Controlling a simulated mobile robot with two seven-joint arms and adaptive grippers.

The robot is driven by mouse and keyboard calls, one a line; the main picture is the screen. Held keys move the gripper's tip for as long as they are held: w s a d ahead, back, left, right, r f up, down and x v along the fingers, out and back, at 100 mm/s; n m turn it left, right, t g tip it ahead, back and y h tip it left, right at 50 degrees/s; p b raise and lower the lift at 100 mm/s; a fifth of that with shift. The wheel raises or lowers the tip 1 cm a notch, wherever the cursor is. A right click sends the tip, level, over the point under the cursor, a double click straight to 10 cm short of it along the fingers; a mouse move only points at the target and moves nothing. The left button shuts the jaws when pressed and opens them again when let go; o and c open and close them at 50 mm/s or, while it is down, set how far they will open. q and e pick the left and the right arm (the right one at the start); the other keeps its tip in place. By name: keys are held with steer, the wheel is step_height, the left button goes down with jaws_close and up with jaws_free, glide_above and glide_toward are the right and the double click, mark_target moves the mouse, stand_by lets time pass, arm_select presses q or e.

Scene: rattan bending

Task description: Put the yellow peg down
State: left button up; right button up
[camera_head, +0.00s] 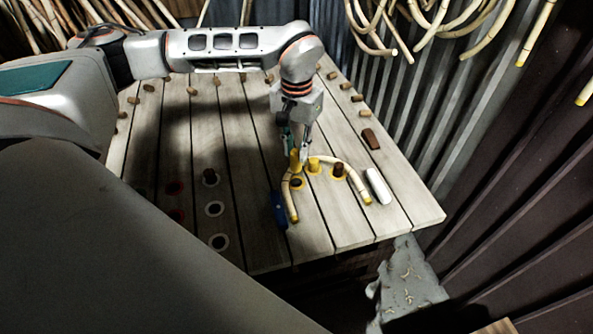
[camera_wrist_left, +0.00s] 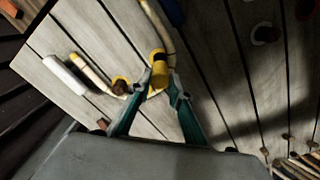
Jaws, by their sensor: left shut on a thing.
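My left gripper (camera_head: 297,155) reaches down over the table and is shut on a yellow peg (camera_head: 295,160). In the left wrist view the same peg (camera_wrist_left: 160,72) sits between the two fingertips (camera_wrist_left: 160,88). I cannot tell whether its lower end touches the table. A bent pale rattan rod (camera_head: 353,176) with yellow ends arches around the pegs. A dark yellow-ringed hole (camera_head: 296,184) lies in front of the gripper. My right gripper is not in view.
Several white- and red-ringed spots (camera_head: 219,242) lie on the left of the plank table (camera_head: 395,212). Small brown pegs line the far edges.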

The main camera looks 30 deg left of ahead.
mark_target(297, 170)
arm_select(q)
step_height(297, 170, down, 8)
steer(key=shift+f, duration=0.1)
stand_by(0.4)
steer(key=o, duration=0.9)
steer(key=shift+f, duration=0.15)
step_height(297, 170, up, 12)
steer(key=shift+r, duration=0.2)
steer(key=shift+d, duration=0.1)
